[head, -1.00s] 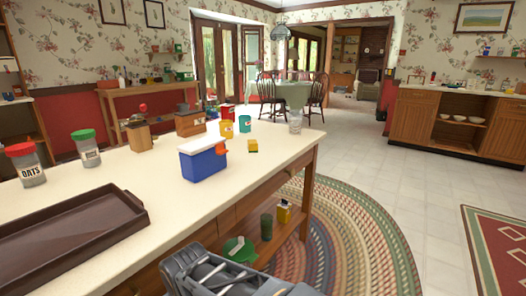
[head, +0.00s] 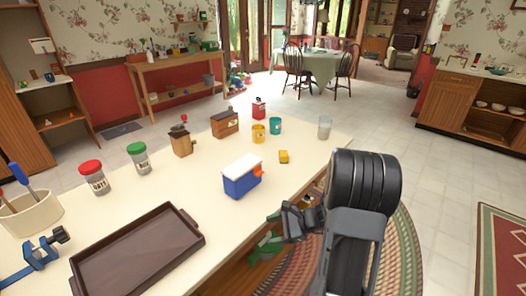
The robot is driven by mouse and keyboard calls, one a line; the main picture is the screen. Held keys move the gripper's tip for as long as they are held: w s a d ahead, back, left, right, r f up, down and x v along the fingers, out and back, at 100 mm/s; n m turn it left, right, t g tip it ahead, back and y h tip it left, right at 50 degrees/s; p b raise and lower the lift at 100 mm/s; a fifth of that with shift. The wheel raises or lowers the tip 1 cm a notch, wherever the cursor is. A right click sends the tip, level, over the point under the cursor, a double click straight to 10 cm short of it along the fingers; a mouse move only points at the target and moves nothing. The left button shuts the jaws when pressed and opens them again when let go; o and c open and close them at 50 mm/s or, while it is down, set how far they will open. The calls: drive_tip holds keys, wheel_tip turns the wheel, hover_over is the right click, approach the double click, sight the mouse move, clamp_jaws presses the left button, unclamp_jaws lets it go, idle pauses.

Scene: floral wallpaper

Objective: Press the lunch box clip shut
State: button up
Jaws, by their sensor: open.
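The lunch box (head: 241,184) stands upright on the cream counter, with a blue body and a white lid. Its orange-red clip (head: 259,171) is on the right end and sticks out from the side; its exact angle is too small to tell. My gripper (head: 280,225) is open and empty, to the right of and nearer than the box in the picture, by the counter's front edge. It is apart from the box and the clip.
A yellow block (head: 284,156) lies right of the box. Yellow (head: 258,133) and teal (head: 275,126) cups and a clear glass (head: 325,127) stand behind. A brown tray (head: 137,252) lies at front left. Jars (head: 94,177) stand further left.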

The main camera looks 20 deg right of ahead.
drive_tip(key=w+d+r+m+t+p, duration=0.1)
drive_tip(key=w+d+r+m+t, duration=0.2)
drive_tip(key=w+d+m+t, duration=0.15)
drive_tip(key=m+t+h+p, duration=0.2)
drive_tip(key=m+t+h, duration=0.1)
drive_tip(key=m+t, duration=0.3)
approach(257, 173)
drive_tip(key=shift+g, duration=0.25)
drive_tip(key=x, duration=0.8)
drive_tip(key=shift+w+d+p, duration=0.15)
drive_tip(key=shift+d+p, duration=0.25)
drive_tip(key=c, duration=0.9)
drive_tip(key=shift+f+b, duration=0.25)
drive_tip(key=shift+b, duration=0.5)
drive_tip(key=shift+c, duration=0.2)
drive_tip(key=shift+b, duration=0.35)
drive_tip(key=shift+r, duration=0.2)
